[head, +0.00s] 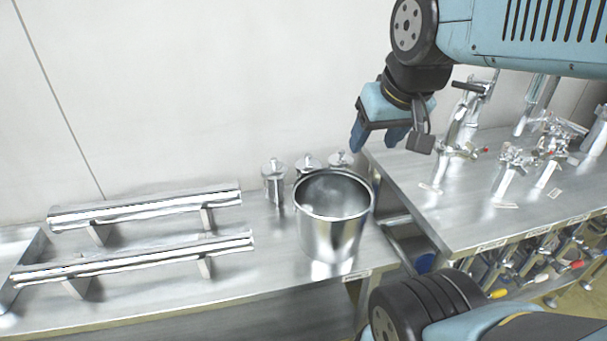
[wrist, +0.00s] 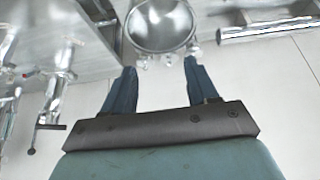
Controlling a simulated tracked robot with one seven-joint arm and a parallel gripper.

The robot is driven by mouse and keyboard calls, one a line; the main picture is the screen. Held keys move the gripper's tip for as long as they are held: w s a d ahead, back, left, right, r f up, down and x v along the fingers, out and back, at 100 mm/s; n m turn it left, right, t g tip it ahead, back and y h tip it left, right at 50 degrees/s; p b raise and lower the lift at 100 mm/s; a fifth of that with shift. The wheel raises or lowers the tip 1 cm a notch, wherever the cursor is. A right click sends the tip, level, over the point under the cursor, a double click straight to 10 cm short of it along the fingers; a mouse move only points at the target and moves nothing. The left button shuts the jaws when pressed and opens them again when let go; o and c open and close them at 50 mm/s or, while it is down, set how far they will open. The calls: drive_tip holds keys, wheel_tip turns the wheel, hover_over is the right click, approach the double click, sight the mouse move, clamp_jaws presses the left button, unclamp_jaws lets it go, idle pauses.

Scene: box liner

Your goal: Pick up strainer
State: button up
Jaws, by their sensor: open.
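The only strainer-like thing I see is a shiny deep metal vessel (head: 335,235), round and open at the top. It stands upright near the right end of the left metal bench; I cannot make out any holes in it. In the wrist view the vessel (wrist: 160,28) shows at the top centre, beyond the fingertips. My gripper (head: 378,138) is open and empty, above and behind the vessel, near the wall. Its two blue fingers (wrist: 159,66) are apart, with nothing between them.
Several small lidded metal canisters (head: 274,182) stand behind the vessel. Two long metal rails (head: 145,208) on supports lie to its left. A second bench (head: 405,175) on the right holds metal fittings (head: 515,160). A gap separates the benches.

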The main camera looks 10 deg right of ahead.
drive_tip(key=shift+o, duration=1.4)
drive_tip(key=shift+w, duration=0.35)
drive_tip(key=o, duration=0.5)
drive_tip(key=w+f+n+g+h, duration=0.1)
drive_tip(key=w+n, duration=0.1)
drive_tip(key=w, duration=0.1)
drive_tip(key=w+f+n+g+h, duration=0.1)
drive_tip(key=w+n+g+h, duration=0.1)
drive_tip(key=w, duration=0.2)
drive_tip(key=w+f+n+g+h, duration=0.1)
drive_tip(key=w+n, duration=0.1)
drive_tip(key=w, duration=0.2)
drive_tip(key=shift+w+d+f, duration=0.1)
drive_tip(key=shift+w+d, duration=0.05)
drive_tip(key=shift+c, duration=0.2)
drive_tip(key=w+a+f+n+g+h, duration=0.15)
drive_tip(key=w+f+n+h, duration=0.35)
drive_tip(key=w, duration=0.5)
drive_tip(key=n+t+h, duration=0.3)
drive_tip(key=n+h, duration=0.1)
drive_tip(key=n, duration=0.6)
approach(308, 158)
drive_tip(key=v, duration=0.2)
drive_tip(key=shift+w+a, duration=0.25)
drive_tip(key=shift+a, duration=0.2)
drive_tip(key=shift+w+f+t, duration=0.1)
drive_tip(key=shift+t, duration=0.15)
drive_tip(key=x, duration=1.3)
drive_tip(key=shift+d+f, duration=0.2)
drive_tip(key=shift+d, duration=0.1)
